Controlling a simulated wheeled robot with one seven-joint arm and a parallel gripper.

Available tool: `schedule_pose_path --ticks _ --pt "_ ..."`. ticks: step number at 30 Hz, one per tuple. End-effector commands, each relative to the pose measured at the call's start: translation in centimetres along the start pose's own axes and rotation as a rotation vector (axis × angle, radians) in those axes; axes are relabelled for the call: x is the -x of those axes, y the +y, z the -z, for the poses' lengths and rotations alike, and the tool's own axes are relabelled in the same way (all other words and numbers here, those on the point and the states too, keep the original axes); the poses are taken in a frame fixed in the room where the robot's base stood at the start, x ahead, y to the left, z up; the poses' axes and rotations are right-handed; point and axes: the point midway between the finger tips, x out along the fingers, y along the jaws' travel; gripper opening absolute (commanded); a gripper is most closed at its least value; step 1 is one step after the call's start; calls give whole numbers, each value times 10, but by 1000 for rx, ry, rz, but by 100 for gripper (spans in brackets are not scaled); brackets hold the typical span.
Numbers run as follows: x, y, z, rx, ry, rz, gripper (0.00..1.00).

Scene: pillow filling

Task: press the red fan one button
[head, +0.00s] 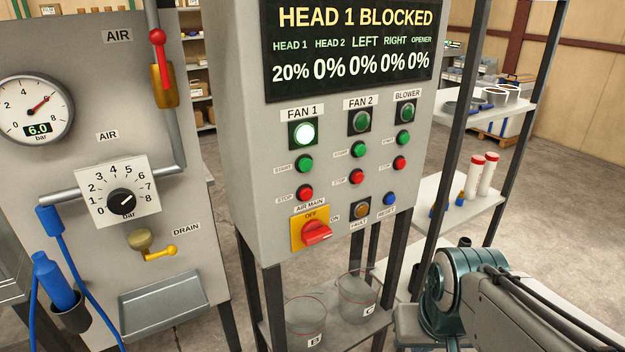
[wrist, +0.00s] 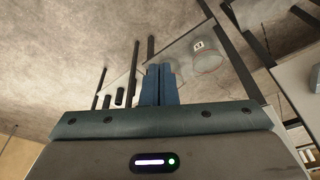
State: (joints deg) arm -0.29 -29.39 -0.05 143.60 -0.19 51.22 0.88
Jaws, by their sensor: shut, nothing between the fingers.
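The red fan one button (head: 306,193), labelled STOP, sits on the grey control panel below the green fan one START button (head: 305,163). The FAN 1 lamp (head: 303,134) above them glows bright white-green. The panel's screen (head: 350,45) reads HEAD 1 BLOCKED, with HEAD 1 at 20% and the others at 0%. My gripper shows in the wrist view with its blue fingers (wrist: 158,85) together and nothing between them. The fingers are not visible in the head view, where my arm is at the lower right, apart from the panel. The red button is not recognisable in the wrist view.
Red STOP buttons for fan two (head: 356,176) and the blower (head: 400,163) sit to the right. A red AIR MAIN switch (head: 316,232) is below. Clear beakers (head: 357,298) stand under the panel. A shelf rack (head: 470,195) stands at the right.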

Motion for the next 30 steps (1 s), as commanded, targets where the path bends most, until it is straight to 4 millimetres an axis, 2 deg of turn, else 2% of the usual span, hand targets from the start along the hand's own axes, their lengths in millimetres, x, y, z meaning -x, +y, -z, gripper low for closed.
schedule_pose_path --ticks 8,11,14,21,24,30 --pt "0 -1 1 -1 2 2 0" --pt "-2 -8 9 -9 29 24 0" --pt "-5 -27 30 -38 102 81 0" --pt "-4 -99 113 -239 392 302 0" --pt "0 -121 144 -360 507 379 0" --pt "9 -145 190 -631 726 471 0"
